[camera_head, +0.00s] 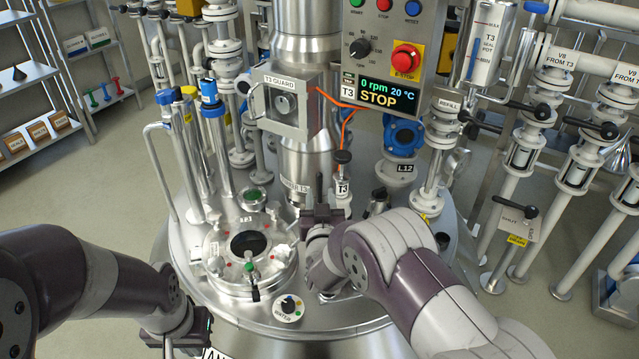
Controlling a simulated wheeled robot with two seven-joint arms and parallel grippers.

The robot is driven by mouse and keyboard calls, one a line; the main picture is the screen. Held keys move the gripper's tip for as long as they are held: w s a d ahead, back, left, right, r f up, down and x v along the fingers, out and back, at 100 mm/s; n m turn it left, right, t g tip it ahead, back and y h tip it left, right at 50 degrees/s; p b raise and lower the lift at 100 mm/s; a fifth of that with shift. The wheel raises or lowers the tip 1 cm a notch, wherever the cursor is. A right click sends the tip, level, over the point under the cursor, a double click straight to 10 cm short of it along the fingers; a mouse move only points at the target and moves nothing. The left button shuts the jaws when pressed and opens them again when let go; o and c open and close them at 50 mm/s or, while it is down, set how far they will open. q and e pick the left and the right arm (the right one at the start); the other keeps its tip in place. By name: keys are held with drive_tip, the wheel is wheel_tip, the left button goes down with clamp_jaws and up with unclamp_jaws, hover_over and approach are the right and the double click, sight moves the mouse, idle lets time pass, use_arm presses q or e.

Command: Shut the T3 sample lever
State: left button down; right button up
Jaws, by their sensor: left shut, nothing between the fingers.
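A fitting with a black knob and a T3 tag (343,188) stands upright on the steel vessel lid, right of the central column. It is the only lever-like part tagged T3 that I can pick out, and I cannot read the word sample on it. My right gripper (320,208) is just left of and in front of this fitting, its dark fingers pointing up and away. I cannot tell whether it touches anything, and its finger gap is unclear. My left gripper (188,340) is shut and empty, low at the vessel's front left edge, far from the fitting.
The T3 guard box (287,100) and the control panel (390,50), reading 0 rpm, 20 °C and STOP, stand above. Pipes with black-handled valves (541,111) crowd the right.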

sight(320, 183)
drive_tip(key=w+b, duration=0.1)
drive_tip(key=w, duration=0.6)
drive_tip(key=shift+w+d, duration=0.15)
drive_tip(key=shift+w, duration=0.05)
drive_tip(key=shift+c, duration=0.3)
clamp_jaws()
drive_tip(key=shift+s+f+b, duration=0.25)
drive_tip(key=shift+f+b, duration=0.1)
drive_tip(key=shift+b, duration=0.3)
drive_tip(key=shift+s+d+f+m+t+h+b, duration=0.25)
drive_tip(key=shift+s+t+b, duration=0.75)
drive_tip(key=shift+b, duration=1.3)
drive_tip(key=shift+s+d+f+m+t+h+b, duration=0.1)
drive_tip(key=shift+s+f+m+t+h+b, duration=0.35)
drive_tip(key=shift+t+b, duration=1.4)
drive_tip(key=shift+s+d+r+m+t+h+b, duration=0.1)
drive_tip(key=shift+s+m+t+b, duration=0.55)
drive_tip(key=shift+b, duration=2.15)
drive_tip(key=shift+s+n, duration=0.35)
drive_tip(key=shift+s, duration=0.05)
drive_tip(key=shift+o, duration=0.3)
unclamp_jaws()
